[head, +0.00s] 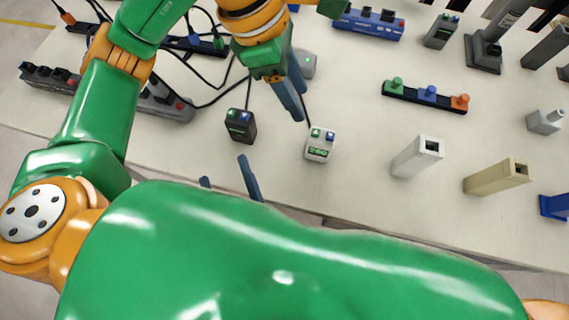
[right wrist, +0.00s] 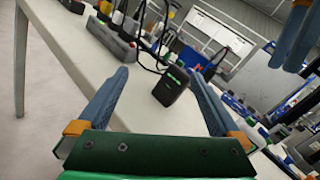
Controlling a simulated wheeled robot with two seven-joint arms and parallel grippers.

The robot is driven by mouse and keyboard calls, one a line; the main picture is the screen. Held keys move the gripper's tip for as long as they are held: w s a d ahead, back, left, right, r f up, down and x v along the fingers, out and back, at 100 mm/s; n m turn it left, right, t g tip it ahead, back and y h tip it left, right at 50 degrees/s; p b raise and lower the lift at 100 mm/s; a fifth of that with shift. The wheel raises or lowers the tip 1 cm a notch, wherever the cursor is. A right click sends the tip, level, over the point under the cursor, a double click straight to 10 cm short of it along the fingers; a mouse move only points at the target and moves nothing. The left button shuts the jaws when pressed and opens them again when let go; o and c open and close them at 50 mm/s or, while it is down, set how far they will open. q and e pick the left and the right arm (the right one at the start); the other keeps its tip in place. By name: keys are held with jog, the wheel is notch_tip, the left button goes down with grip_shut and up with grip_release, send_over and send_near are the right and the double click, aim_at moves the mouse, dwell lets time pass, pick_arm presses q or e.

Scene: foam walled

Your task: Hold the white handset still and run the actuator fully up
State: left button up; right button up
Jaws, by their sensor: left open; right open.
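The white handset (head: 320,145), with a green and a blue button on top and a green display, stands on the table in the head view. My left gripper (head: 294,88) is open, pointing down just behind and left of it, with nothing between its fingers. My right gripper (head: 228,176) is open and empty near the table's front edge, left of the white handset; its fingers also show in the right wrist view (right wrist: 160,98). A white column (head: 412,158) and a beige column (head: 495,178) stand to the right; I cannot tell which actuator belongs to the white handset.
A black handset (head: 240,126) stands left of the white one and shows ahead of my right fingers. A black strip with coloured buttons (head: 427,95), a blue power strip (head: 368,24) and a grey column (head: 484,50) stand further back. Black cables lie on the left.

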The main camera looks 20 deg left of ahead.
aim_at(322, 133)
jog(key=w+d+f+m+t+h, duration=0.1)
jog(key=d+m+h, duration=0.2)
jog(key=d+m, duration=0.1)
jog(key=w+d+f+m+t+h, duration=0.1)
jog(key=w+d+m+h, duration=0.1)
jog(key=d+m+h, duration=0.1)
jog(key=w+d+f+m+t+h, duration=0.1)
jog(key=d+f+m+h, duration=0.1)
jog(key=d+m+h, duration=0.2)
jog(key=shift+w+d+m, duration=0.15)
jog(key=shift+d+m, duration=0.15)
jog(key=shift+d, duration=0.6)
jog(key=shift+w+d+m, duration=0.1)
jog(key=shift+d+m, duration=0.2)
jog(key=shift+d, duration=0.6)
jog(key=shift+w+d+h, duration=0.25)
jog(key=shift+w+h, duration=0.05)
jog(key=w, duration=1.1)
jog(key=shift+w+f, duration=0.1)
jog(key=shift+w, duration=0.05)
pick_arm(q)
jog(key=shift+w, duration=0.1)
pick_arm(e)
jog(key=shift+a, duration=0.1)
